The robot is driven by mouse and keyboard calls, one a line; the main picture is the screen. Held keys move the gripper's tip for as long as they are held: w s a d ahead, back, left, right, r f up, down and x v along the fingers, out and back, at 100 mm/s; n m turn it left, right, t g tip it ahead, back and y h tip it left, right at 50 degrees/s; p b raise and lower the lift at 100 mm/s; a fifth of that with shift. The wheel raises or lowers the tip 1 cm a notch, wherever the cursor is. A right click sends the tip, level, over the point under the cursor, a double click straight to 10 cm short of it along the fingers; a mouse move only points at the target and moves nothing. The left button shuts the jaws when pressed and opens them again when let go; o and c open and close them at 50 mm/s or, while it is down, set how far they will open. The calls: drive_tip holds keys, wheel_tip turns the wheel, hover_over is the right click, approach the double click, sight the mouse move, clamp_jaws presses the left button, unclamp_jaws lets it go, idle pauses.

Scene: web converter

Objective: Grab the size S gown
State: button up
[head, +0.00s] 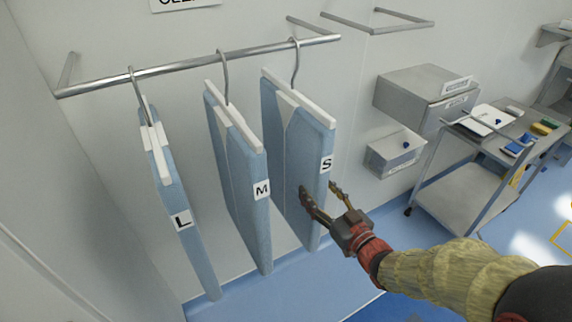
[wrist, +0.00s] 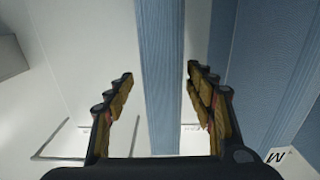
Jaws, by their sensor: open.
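The size S gown (head: 303,165) is a flat light-blue slab with a white top, hung by a hook from the metal rail (head: 200,67), with an "S" label on its edge. It is the rightmost of the hung gowns. My gripper (head: 322,196) is open beside the lower part of its front edge, below the label. In the wrist view, the blue edge of a gown (wrist: 160,80) shows between the two spread fingers of my gripper (wrist: 160,80), with a gap on each side. The M gown (head: 240,180) hangs to its left, and the L gown (head: 176,205) at the far left.
A grey wall box (head: 415,95) and a smaller box (head: 385,160) are mounted right of the gowns. A metal cart (head: 460,190) with small items stands at the right. An empty rail (head: 375,28) is on the wall above. Blue floor is clear below.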

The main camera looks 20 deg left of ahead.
sight(291, 151)
drive_tip(key=b+x, duration=0.2)
drive_tip(key=x, duration=0.4)
drive_tip(key=shift+a, duration=0.45)
drive_tip(key=shift+w+a+r, duration=0.15)
drive_tip(key=shift+w+a, duration=0.2)
drive_tip(key=shift+w, duration=0.15)
drive_tip(key=c, duration=0.3)
drive_tip(key=c, duration=1.1)
clamp_jaws()
drive_tip(key=shift+r, duration=0.15)
